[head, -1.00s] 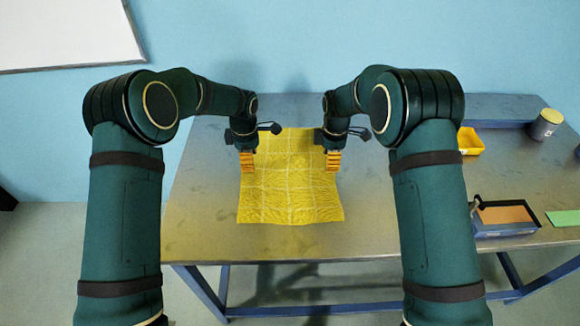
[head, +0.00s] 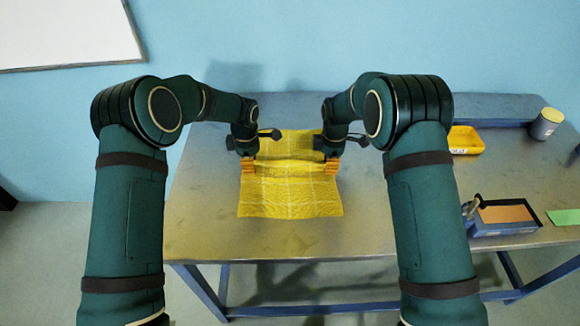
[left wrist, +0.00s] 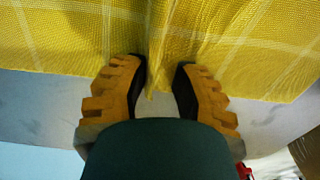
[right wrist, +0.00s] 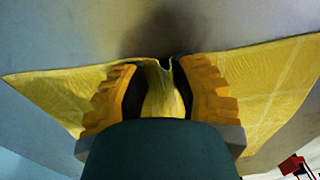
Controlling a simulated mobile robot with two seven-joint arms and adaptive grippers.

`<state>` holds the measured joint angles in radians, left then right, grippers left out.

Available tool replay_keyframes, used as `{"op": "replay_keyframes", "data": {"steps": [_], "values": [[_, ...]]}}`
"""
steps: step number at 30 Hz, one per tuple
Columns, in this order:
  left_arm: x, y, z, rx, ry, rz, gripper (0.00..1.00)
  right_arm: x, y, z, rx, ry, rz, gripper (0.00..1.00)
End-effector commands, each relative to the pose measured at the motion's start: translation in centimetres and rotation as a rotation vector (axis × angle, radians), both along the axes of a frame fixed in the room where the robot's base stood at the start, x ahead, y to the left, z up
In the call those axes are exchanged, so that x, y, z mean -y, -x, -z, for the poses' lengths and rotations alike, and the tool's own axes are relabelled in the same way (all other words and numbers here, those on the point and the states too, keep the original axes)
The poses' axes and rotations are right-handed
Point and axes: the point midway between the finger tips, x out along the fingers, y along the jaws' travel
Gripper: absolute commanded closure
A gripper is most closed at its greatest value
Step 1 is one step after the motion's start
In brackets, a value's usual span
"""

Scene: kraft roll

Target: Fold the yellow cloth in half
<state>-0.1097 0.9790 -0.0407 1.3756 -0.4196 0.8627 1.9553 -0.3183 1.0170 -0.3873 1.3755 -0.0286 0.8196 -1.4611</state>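The yellow cloth (head: 291,196) with pale grid lines lies on the metal table. It is raised into a ridge running between my two grippers, with a flatter part behind and a part sloping toward the front. My left gripper (head: 248,167) is at the cloth's left side. In the left wrist view a fold of cloth (left wrist: 158,45) sits pinched between its orange fingers (left wrist: 158,82). My right gripper (head: 331,167) is at the right side. In the right wrist view bunched cloth (right wrist: 163,95) fills the space between its fingers (right wrist: 158,85). The fingertips are partly hidden in the head view.
On the right of the table (head: 200,215) are a yellow bin (head: 466,140), a grey can with a yellow lid (head: 546,124), a box with an orange top (head: 505,216) and a green sheet (head: 563,217). The table is clear around the cloth.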

Motion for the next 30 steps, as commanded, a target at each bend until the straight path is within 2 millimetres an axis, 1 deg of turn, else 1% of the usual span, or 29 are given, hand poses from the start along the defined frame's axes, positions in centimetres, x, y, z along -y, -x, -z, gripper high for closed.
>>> {"op": "replay_keyframes", "data": {"steps": [1, 3, 4, 23, 30], "values": [[-0.03, 0.06, 0.16, -0.002, -0.001, 0.000, 0.85, 0.02, 0.06, 0.16, -0.002, 0.000, 0.000, 0.85], [-0.03, 0.06, 0.28, -0.002, -0.001, 0.000, 0.97, 0.02, 0.07, 0.29, -0.003, 0.001, 0.000, 0.97], [-0.03, 0.07, 0.35, -0.002, -0.001, 0.000, 1.00, 0.03, 0.08, 0.36, -0.003, 0.001, 0.000, 1.00], [-0.07, 0.16, 0.61, -0.006, -0.002, 0.000, 1.00, 0.04, 0.18, 0.61, -0.006, 0.001, 0.000, 1.00], [-0.09, 0.16, -0.09, -0.006, -0.002, 0.000, 1.00, 0.05, 0.18, -0.09, -0.006, 0.001, 0.000, 1.00]]}}
